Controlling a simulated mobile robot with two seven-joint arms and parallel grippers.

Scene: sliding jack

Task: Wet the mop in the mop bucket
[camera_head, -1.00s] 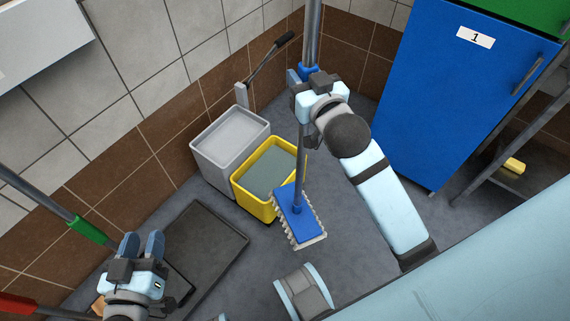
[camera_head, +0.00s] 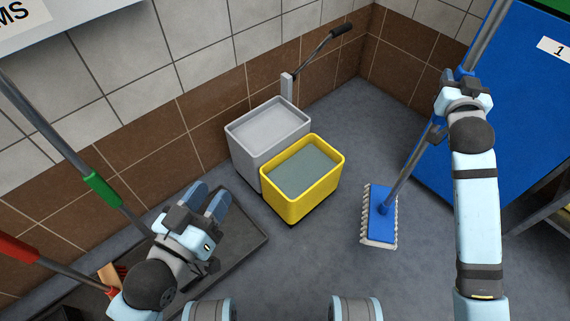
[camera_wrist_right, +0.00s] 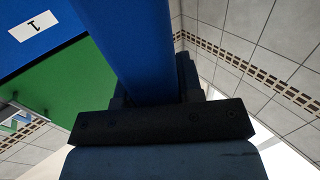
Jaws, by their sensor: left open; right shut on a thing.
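The mop has a blue head (camera_head: 381,215) with a white fringe, low over or on the floor to the right of the bucket. Its grey pole (camera_head: 412,165) tilts up to the right. My right gripper (camera_head: 464,80) is shut on the pole's blue grip, which fills the jaws in the right wrist view (camera_wrist_right: 135,50). The mop bucket has a yellow tub (camera_head: 322,202) holding grey-green water (camera_head: 303,167), with a grey wringer box (camera_head: 268,130) behind it. The mop head is apart from the tub. My left gripper (camera_head: 208,201) is open and empty, left of the bucket.
A dark tray (camera_head: 240,245) lies on the floor at left. Poles with a green grip (camera_head: 103,188) and a red grip (camera_head: 18,250) lean near my left arm. A blue cabinet (camera_head: 480,130) stands at right. Floor between bucket and mop is clear.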

